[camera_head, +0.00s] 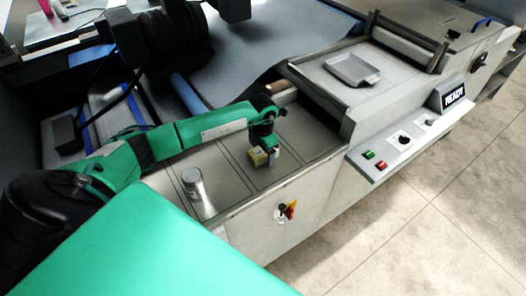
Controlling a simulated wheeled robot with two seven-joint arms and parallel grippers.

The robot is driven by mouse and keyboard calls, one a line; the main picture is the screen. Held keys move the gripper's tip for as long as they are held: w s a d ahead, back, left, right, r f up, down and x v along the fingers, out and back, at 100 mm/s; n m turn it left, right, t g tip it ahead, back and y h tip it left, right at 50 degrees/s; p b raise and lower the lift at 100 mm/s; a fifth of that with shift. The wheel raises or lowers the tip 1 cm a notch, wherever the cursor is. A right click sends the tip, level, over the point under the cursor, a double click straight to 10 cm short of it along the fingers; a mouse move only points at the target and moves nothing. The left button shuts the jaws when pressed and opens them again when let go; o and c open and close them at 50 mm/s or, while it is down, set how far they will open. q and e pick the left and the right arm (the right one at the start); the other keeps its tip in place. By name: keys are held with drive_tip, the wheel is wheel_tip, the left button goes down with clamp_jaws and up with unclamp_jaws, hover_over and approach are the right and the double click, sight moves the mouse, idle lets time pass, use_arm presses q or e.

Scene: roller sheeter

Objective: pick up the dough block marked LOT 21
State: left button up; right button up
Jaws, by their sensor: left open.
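A small yellowish block (258,157), likely dough, is on the grey counter (232,167) at the middle of the head view. Any lot marking on it is too small to read. My left arm comes in from the left, and its left gripper (265,152) points down at the block. The gripper is open, with its fingers at or right beside the block. I cannot tell whether they touch it. My right gripper is not in view.
A metal cylinder (193,184) stands on the counter to the left. A shallow metal tray (352,70) lies on the machine at upper right. A control panel with a READY display (454,96) is at right. A blue-grey belt (245,50) lies behind.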

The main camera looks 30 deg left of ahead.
use_arm(q)
drive_tip(key=c, duration=1.2)
drive_tip(key=shift+r, duration=0.1)
